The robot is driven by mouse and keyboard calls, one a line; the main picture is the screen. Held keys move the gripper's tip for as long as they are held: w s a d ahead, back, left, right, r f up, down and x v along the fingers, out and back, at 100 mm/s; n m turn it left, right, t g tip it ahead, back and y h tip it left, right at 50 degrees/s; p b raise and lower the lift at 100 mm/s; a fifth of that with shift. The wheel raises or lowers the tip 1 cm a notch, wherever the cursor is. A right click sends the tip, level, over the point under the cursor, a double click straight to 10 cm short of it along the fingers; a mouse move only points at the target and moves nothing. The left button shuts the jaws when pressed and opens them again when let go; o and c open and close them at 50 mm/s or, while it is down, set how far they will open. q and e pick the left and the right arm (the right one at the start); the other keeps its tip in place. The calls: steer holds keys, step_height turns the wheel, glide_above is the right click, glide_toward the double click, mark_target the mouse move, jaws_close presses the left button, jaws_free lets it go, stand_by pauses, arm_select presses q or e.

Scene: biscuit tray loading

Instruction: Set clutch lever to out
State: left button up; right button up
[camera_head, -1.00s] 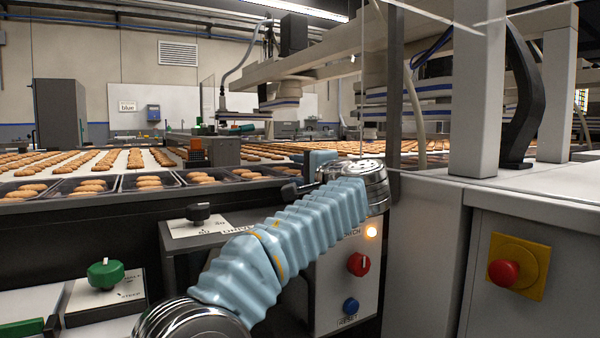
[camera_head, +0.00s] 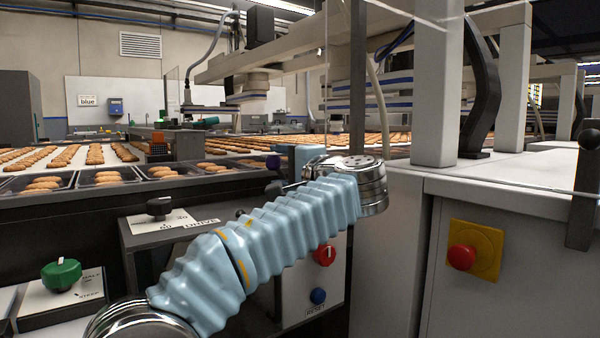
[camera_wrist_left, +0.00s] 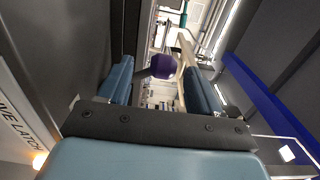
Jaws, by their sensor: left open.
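A lever end with a purple knob (camera_head: 273,162) shows just left of my left gripper (camera_head: 287,166) in the head view. In the left wrist view the purple knob (camera_wrist_left: 162,67) sits between the two blue fingers of my left gripper (camera_wrist_left: 157,82), with space on both sides. The fingers are open and hold nothing. No label on the purple-knobbed lever is readable, and its shaft is mostly hidden, so its position cannot be told. My left forearm covers part of the control panel (camera_head: 335,275) below. My right gripper is not in view.
A black knob (camera_head: 159,206) on the drive plate and a green knob (camera_head: 62,273) stand to the left. A red switch (camera_head: 324,254), a blue button (camera_head: 317,296) and a red stop button (camera_head: 461,257) are near my arm. Biscuit trays (camera_head: 110,184) lie behind.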

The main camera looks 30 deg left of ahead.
arm_select(q)
steer(key=v, duration=0.7)
steer(key=shift+d, duration=0.25)
